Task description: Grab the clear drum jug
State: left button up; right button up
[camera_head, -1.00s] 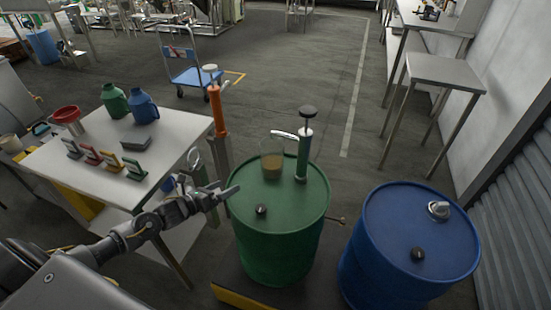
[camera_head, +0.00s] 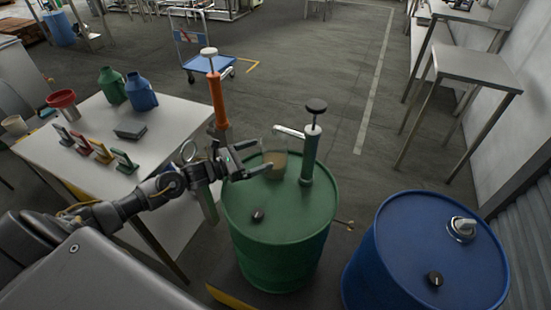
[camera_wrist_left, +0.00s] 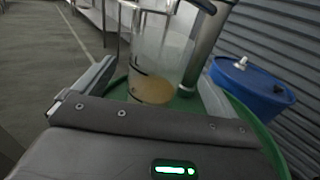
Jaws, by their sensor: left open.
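The clear drum jug (camera_head: 274,157) stands upright on top of the green drum (camera_head: 282,232), with some brownish liquid in its bottom. It stands just left of the green hand pump, under the pump's spout. My left gripper (camera_head: 253,159) is open at the jug's left side, its fingers pointing toward it. In the left wrist view the jug (camera_wrist_left: 160,58) appears ahead between the two spread fingers. I cannot tell whether a finger touches it. My right gripper is not in view.
The green pump (camera_head: 310,155) rises close to the jug's right. An orange pump (camera_head: 218,103) stands behind my left arm. A blue drum (camera_head: 425,255) is at the right. A table (camera_head: 165,112) with jugs and a red funnel is at the left.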

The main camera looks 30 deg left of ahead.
aim_at(278, 153)
pick_arm(q)
jog(key=p+x, duration=0.1)
jog(key=x, duration=0.4)
jog(key=shift+w+r+p, duration=0.1)
jog(key=shift+w+p, duration=0.15)
jog(key=shift+p, duration=0.1)
jog(key=shift+w+d, duration=0.4)
jog(key=shift+w, duration=0.05)
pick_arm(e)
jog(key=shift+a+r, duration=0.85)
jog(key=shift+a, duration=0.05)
pick_arm(q)
jog(key=c, duration=1.8)
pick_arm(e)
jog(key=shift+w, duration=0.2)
